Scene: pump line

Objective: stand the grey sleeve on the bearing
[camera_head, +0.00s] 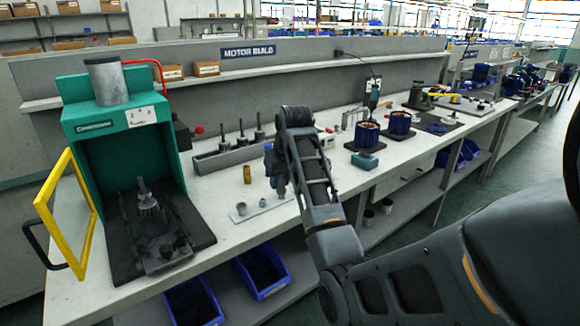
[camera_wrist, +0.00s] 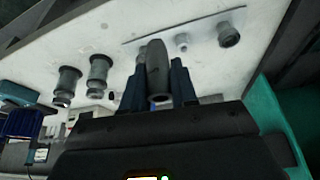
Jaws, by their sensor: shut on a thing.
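My gripper (camera_head: 277,178) is over the bench, beside the plate with small parts. In the wrist view my gripper (camera_wrist: 158,88) has its blue fingers shut on the grey sleeve (camera_wrist: 156,62), a smooth grey cylinder. The arm and fingers hide the sleeve in the head view. I cannot tell for certain which part is the bearing. A dark ribbed part with an upright shaft (camera_head: 148,205) stands in the green press, well left of my gripper. Small dark round parts (camera_head: 166,250) sit in front of it.
The green press (camera_head: 85,125) has its yellow-framed door (camera_head: 68,212) open. A thin plate (camera_head: 268,208) carries small grey parts. A brass cylinder (camera_head: 247,174) stands behind it, before a grey rack (camera_head: 215,160) with upright tools. Two grey flanged parts (camera_wrist: 98,70) show in the wrist view.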

